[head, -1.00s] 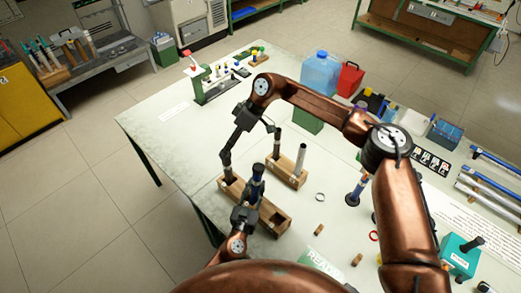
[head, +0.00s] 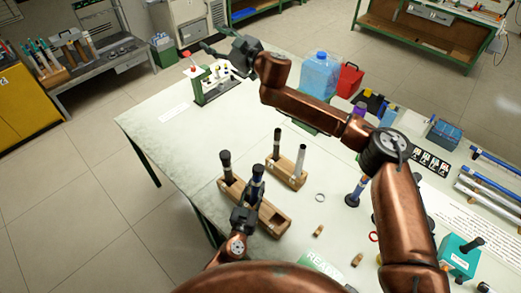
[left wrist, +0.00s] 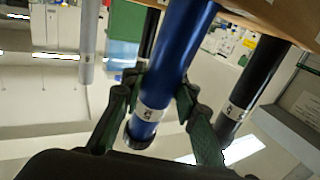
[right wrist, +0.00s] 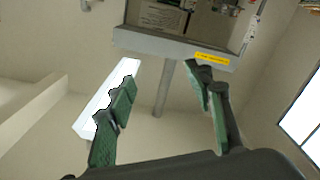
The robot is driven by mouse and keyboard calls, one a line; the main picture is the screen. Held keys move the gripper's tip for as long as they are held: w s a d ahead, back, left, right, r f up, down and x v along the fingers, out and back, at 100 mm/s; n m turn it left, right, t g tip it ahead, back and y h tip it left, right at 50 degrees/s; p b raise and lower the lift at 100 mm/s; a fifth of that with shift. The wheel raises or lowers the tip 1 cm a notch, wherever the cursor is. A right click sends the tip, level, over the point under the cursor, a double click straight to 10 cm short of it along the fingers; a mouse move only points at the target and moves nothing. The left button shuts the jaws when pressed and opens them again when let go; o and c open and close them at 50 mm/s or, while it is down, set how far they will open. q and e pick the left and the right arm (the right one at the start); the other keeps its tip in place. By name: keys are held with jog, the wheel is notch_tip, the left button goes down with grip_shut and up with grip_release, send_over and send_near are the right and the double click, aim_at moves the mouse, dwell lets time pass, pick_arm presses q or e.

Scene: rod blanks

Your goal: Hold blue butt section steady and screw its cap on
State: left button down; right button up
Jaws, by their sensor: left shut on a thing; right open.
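The blue butt section (head: 257,187) stands roughly upright at the front wooden block (head: 276,218), with a dark upper end (head: 258,169). It also shows in the left wrist view (left wrist: 176,60), where a pale labelled band and black end are visible. I cannot tell whether that end is a separate cap. My left gripper (head: 250,194) is shut on this section; its fingers flank the tube in the left wrist view (left wrist: 155,105). My right gripper (head: 224,50) is open and empty, high and far from the section. Its empty fingers show in the right wrist view (right wrist: 165,90).
A second dark-topped section (head: 226,165) stands in the front block's left end. A rear block (head: 286,175) holds a dark rod (head: 277,144) and a silver rod (head: 300,160). A ring (head: 320,197) and cork pieces (head: 319,230) lie right.

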jog(key=w+d+f+h, duration=0.3)
jog(key=d+f+h, duration=0.1)
jog(key=f, duration=0.1)
jog(key=n+g+h, duration=0.8)
jog(key=n+g, duration=0.5)
jog(key=g, duration=0.2)
send_over(258, 167)
jog(key=w+d, duration=0.1)
jog(key=w+x, duration=0.1)
jog(key=x, duration=0.7)
jog(key=w+d+x, duration=0.1)
jog(key=w+x, duration=0.1)
jog(key=x, duration=0.6)
jog(key=w+f+x, duration=0.1)
jog(key=x, duration=0.7)
jog(key=shift+w+d+f, duration=0.15)
jog(key=shift+w+d, duration=0.15)
jog(key=shift+d, duration=0.05)
jog(key=shift+f+y, duration=0.1)
jog(key=shift+y, duration=0.2)
jog(key=shift+w+x, duration=0.1)
jog(key=shift+x, duration=1.85)
jog(key=shift+w+x, duration=0.15)
jog(key=shift+x, duration=1.8)
